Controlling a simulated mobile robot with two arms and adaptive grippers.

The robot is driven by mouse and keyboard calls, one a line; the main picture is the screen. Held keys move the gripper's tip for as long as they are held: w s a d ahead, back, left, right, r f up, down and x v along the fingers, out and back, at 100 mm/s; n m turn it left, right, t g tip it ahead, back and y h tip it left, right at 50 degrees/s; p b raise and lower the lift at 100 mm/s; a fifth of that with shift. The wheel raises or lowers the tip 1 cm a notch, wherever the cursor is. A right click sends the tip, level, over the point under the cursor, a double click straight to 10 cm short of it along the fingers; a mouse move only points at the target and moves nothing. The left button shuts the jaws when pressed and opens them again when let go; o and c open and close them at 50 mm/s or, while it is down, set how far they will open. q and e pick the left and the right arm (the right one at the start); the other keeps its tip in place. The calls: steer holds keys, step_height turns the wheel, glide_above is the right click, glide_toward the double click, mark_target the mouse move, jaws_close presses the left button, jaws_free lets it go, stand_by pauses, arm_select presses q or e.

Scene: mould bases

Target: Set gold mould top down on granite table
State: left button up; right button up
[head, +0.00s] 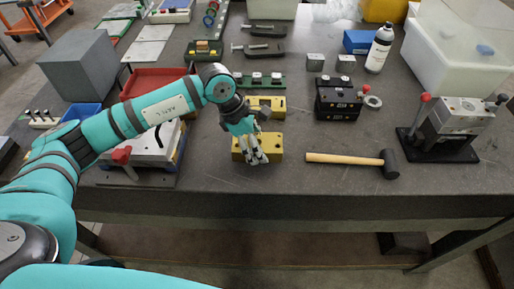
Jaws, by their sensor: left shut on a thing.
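The gold mould top (272,146) is a yellow-gold block with round holes, near the front middle of the dark granite table (230,190). My left gripper (254,158) reaches down over it from the left and is shut on it, hiding its middle. It is at or just above the table surface; I cannot tell if it touches. A second gold block (277,103) sits right behind, partly hidden by my left wrist. My right gripper is not in view.
A mallet (345,160) lies to the right, with a black block (338,100) behind it. A toggle-clamp fixture (450,125) stands at far right. A red tray (155,80) and a grey box (80,65) are at left. The front strip of table is clear.

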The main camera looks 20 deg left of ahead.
arm_select(q)
steer(key=shift+f+p, duration=0.5)
steer(key=shift+f, duration=0.7)
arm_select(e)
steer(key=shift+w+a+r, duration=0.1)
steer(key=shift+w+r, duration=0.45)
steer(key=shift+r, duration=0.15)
arm_select(q)
steer(key=shift+f, duration=0.1)
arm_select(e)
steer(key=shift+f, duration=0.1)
arm_select(q)
steer(key=shift+f+b, duration=0.15)
steer(key=shift+b, duration=0.15)
steer(key=o, duration=1.8)
steer(key=shift+s, duration=0.1)
steer(key=shift+c, duration=0.2)
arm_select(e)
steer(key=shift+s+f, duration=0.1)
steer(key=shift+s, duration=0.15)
